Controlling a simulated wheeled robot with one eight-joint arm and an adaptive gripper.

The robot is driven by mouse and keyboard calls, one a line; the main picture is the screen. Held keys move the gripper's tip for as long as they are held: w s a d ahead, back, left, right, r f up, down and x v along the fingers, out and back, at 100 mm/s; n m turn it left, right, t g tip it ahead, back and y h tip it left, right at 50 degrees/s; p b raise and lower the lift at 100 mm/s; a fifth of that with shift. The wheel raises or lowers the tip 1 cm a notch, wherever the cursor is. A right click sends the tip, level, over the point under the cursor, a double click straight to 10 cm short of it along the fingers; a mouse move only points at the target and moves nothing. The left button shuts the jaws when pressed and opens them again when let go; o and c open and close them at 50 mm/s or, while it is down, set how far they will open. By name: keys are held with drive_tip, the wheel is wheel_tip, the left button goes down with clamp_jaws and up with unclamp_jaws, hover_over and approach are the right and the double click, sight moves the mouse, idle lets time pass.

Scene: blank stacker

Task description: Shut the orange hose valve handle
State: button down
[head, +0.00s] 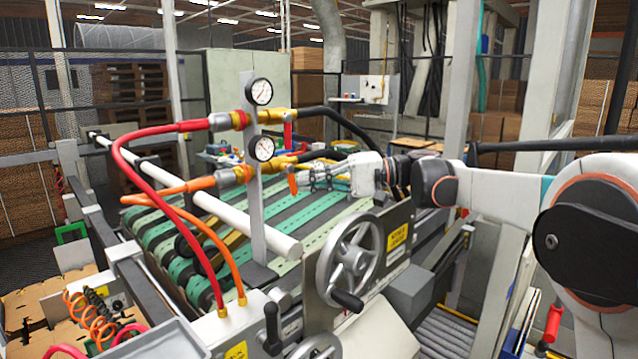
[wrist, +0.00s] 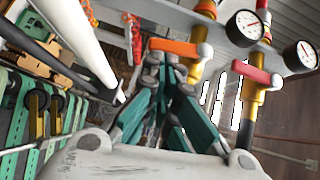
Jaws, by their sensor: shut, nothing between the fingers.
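The orange valve handle (head: 293,184) is on the lower brass valve of the grey gauge post. In the wrist view the orange handle (wrist: 172,47) lies crosswise to its brass valve body (wrist: 194,68), reaching out to the left. My gripper (head: 308,176) is shut and empty, with its fingertips right by the orange handle in the head view. In the wrist view my closed fingertips (wrist: 163,62) are just below the handle's outer part; I cannot tell whether they touch it.
Two pressure gauges (head: 259,91) (head: 261,148) are on the post (head: 254,200). A white roller (head: 245,226) and a handwheel (head: 348,262) are close below.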

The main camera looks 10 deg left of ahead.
drive_tip(key=w+d, duration=0.1)
drive_tip(key=d, duration=0.6)
drive_tip(key=shift+d+r, duration=0.15)
drive_tip(key=shift+r, duration=0.3)
